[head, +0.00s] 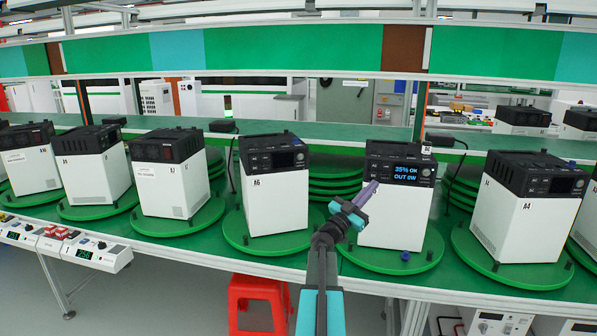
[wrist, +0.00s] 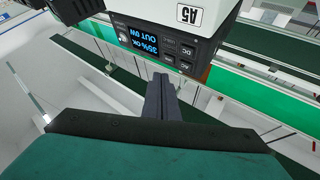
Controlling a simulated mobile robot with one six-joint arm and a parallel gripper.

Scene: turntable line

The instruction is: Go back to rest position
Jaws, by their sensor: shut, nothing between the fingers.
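My gripper (head: 351,212) is shut and empty, in front of the white and black power unit with the lit screen (head: 395,205). The screen reads "35% OK, OUT 0W". In the wrist view my shut gripper (wrist: 161,90) points toward that unit, which appears upside down with its label A5 (wrist: 188,15). I cannot tell whether the fingertips touch the unit's front. My arm reaches up from the bottom middle of the head view.
The unit stands on a green turntable (head: 392,263). Unit A6 (head: 277,195) stands to the left and unit A4 (head: 525,215) to the right, with several more units farther left. A small blue cap (head: 405,256) lies on the turntable. A red stool (head: 258,300) stands below the bench edge.

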